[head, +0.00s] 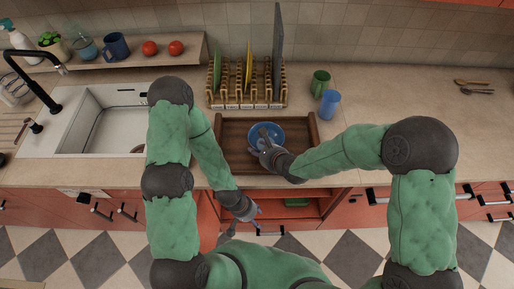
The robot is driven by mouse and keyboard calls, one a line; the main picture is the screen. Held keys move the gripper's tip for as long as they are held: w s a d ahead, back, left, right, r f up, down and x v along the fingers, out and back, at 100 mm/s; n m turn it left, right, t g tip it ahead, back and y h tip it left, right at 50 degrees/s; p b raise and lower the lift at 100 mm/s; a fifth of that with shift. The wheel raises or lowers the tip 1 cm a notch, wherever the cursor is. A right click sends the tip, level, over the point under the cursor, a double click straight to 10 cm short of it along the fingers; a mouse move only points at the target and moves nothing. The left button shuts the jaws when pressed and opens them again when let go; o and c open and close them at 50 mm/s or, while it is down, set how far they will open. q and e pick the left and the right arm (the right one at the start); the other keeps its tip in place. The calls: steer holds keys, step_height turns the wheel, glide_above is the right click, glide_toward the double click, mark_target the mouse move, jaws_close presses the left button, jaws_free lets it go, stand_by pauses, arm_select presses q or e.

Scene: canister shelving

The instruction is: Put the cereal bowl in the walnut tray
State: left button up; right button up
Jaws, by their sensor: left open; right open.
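The blue cereal bowl (257,130) sits inside the walnut tray (232,157), towards its right side. The tray is a dark wooden rectangle on the counter, in front of the dish rack. My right gripper (262,141) is open at the bowl's front; whether it touches the bowl cannot be made out. My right arm hides part of the tray's right side. My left gripper (256,220) is open and empty, low in front of the counter, by the open cabinet.
A wooden dish rack (246,95) with upright plates stands behind the tray. A green mug (320,82) and a blue cup (329,104) stand to its right. The sink (100,118) is at the left. The right counter is mostly clear, with wooden spoons (474,86) at the back.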

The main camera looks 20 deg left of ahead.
steer(key=p+v, duration=0.1)
steer(key=v, duration=0.8)
steer(key=shift+s+d, duration=0.15)
steer(key=shift+s, duration=0.05)
steer(key=shift+r, duration=0.1)
steer(key=shift+d, duration=0.1)
